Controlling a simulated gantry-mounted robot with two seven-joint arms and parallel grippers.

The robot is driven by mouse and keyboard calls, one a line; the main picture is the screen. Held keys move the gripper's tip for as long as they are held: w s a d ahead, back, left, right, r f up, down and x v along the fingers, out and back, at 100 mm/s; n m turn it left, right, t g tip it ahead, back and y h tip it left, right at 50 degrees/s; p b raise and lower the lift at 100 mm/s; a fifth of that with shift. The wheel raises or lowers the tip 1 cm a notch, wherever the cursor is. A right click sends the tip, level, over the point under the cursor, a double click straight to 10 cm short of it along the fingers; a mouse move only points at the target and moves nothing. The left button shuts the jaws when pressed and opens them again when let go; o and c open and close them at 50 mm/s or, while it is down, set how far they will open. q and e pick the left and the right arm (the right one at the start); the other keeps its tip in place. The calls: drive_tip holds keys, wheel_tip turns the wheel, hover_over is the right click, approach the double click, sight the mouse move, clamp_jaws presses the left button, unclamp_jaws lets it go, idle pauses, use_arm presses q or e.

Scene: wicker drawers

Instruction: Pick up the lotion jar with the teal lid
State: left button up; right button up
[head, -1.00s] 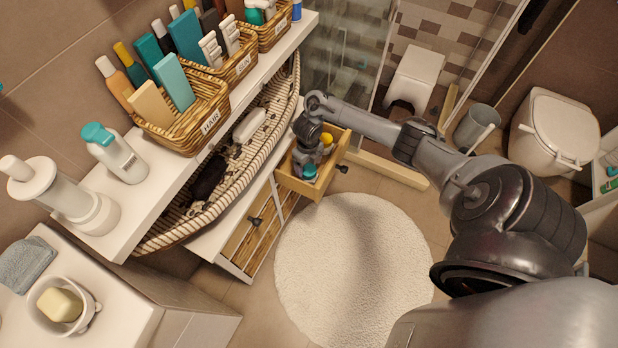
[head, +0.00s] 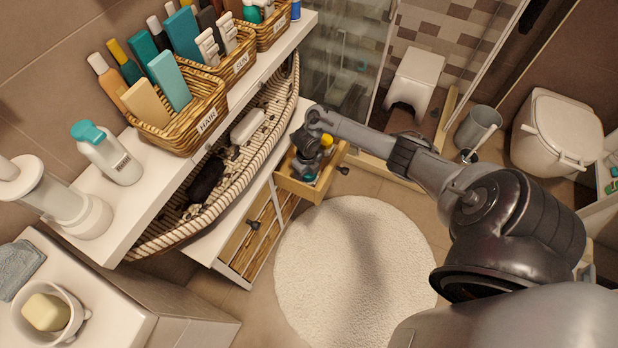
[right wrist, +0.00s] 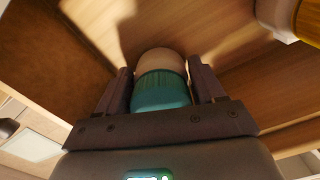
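The jar with the teal lid (right wrist: 160,92) has a pale body and stands in the open drawer. In the right wrist view it lies between the two fingers of my right gripper (right wrist: 161,85). Thin gaps seem to show beside the lid, so the fingers look open around it, not clamped. In the head view my right gripper (head: 307,163) reaches down into the drawer (head: 297,187), with a bit of teal (head: 310,178) just below it. Most of the jar is hidden there. My left gripper is not in view.
A yellow-orange item (right wrist: 308,20) stands in the drawer to the right. The drawer walls surround my right gripper closely. Above is a white shelf (head: 150,205) with wicker baskets (head: 185,128) and a teal-capped bottle (head: 107,153). A round rug (head: 350,270) covers the floor.

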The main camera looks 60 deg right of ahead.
drive_tip(key=c, duration=0.7)
drive_tip(key=shift+o, duration=0.2)
drive_tip(key=shift+r, duration=0.2)
